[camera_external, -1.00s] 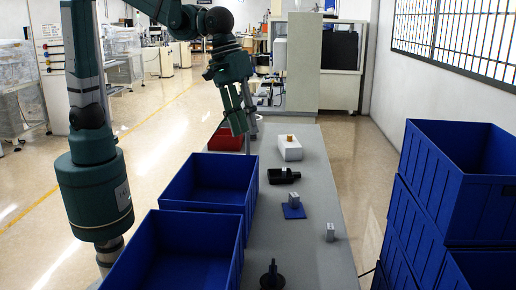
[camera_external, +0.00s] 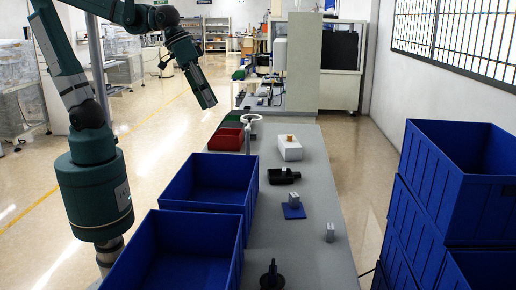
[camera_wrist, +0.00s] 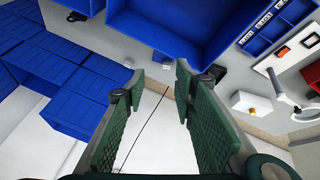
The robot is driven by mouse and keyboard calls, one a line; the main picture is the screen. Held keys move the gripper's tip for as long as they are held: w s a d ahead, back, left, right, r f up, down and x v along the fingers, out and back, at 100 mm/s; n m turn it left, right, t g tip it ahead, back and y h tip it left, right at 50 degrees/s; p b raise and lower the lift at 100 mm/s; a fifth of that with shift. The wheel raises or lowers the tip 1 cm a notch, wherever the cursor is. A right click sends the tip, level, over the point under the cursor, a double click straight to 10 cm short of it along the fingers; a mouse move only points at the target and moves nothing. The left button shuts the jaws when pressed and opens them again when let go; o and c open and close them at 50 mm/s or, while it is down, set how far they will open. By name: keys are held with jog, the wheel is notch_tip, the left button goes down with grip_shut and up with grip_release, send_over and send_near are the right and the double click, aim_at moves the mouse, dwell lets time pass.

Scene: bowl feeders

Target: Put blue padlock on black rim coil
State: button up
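My gripper (camera_external: 208,99) is raised in the air at the upper left of the external view, left of the table's far part. In the wrist view my gripper (camera_wrist: 163,78) is open, with two green-padded fingers apart and nothing between them. I cannot make out a blue padlock for certain. A small grey block (camera_external: 294,199) sits on a flat blue square (camera_external: 292,212) on the table. A black upright part with a round base (camera_external: 272,278) stands at the near edge. A black piece (camera_external: 284,176) lies farther back. I cannot tell whether either is the rim coil.
Large blue bins (camera_external: 209,183) line the table's left side, with a red bin (camera_external: 226,139) behind. A white box (camera_external: 289,148) and a small grey block (camera_external: 330,232) are on the grey table (camera_external: 318,190). Stacked blue crates (camera_external: 420,205) stand at right.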

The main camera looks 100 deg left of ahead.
jog(key=s+a+f+m+t, duration=0.1)
jog(key=s+a+f+m, duration=0.1)
jog(key=s, duration=0.4)
jog(key=s+a+f+m+t, duration=0.1)
jog(key=s+a+m, duration=0.1)
jog(key=s+a, duration=0.3)
jog(key=shift+s+a+f+m+y, duration=0.3)
jog(key=shift+s+f+y, duration=0.1)
